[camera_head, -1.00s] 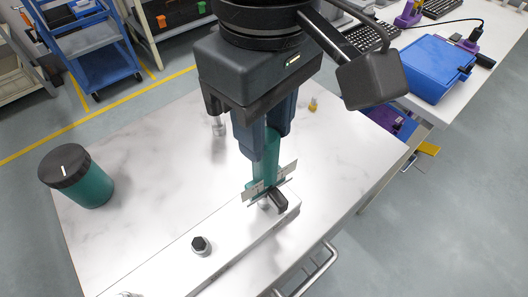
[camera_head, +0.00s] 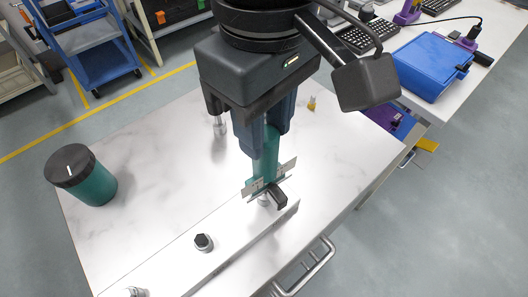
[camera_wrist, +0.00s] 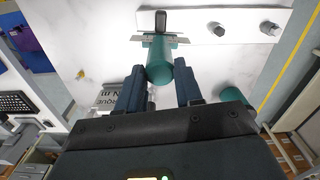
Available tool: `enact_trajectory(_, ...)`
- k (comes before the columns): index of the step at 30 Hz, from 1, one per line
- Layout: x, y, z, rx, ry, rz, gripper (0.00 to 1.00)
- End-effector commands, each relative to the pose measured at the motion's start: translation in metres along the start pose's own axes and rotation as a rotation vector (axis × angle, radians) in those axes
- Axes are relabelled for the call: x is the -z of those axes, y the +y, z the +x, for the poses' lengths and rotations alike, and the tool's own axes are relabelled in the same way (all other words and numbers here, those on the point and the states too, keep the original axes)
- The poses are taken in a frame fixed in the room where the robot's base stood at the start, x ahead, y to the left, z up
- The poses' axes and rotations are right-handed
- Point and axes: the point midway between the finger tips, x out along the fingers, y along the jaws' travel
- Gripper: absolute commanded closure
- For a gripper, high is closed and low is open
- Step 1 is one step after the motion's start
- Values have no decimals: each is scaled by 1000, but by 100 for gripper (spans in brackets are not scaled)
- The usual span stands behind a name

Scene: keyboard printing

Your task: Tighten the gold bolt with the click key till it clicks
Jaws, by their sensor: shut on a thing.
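My gripper (camera_head: 265,140) is shut on the teal handle of the click key (camera_head: 266,155), which points down toward the right end of the white beam (camera_head: 235,228). A flat metal plate (camera_head: 255,187) crosses the key's lower end, and a black block sticks out there. In the wrist view the key (camera_wrist: 160,65) lies between the fingers (camera_wrist: 160,88), its far end at the beam. A small gold-coloured piece (camera_head: 312,103), perhaps the gold bolt, stands on the table behind the gripper. What lies under the key's tip is mostly hidden; contact cannot be told.
A teal jar with a black lid (camera_head: 85,178) stands at the table's left. A silver piece (camera_head: 219,126) stands behind the gripper. A blue case (camera_head: 428,68) lies on the far bench.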

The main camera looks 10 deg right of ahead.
Motion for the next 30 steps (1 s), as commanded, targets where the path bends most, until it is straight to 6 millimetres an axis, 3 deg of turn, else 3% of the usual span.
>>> enact_trajectory(1,0,0,-11,1,0,-1,100)
enact_trajectory(18,0,0,-61,1,3,0,100)
enact_trajectory(30,0,0,-61,0,3,-1,100)
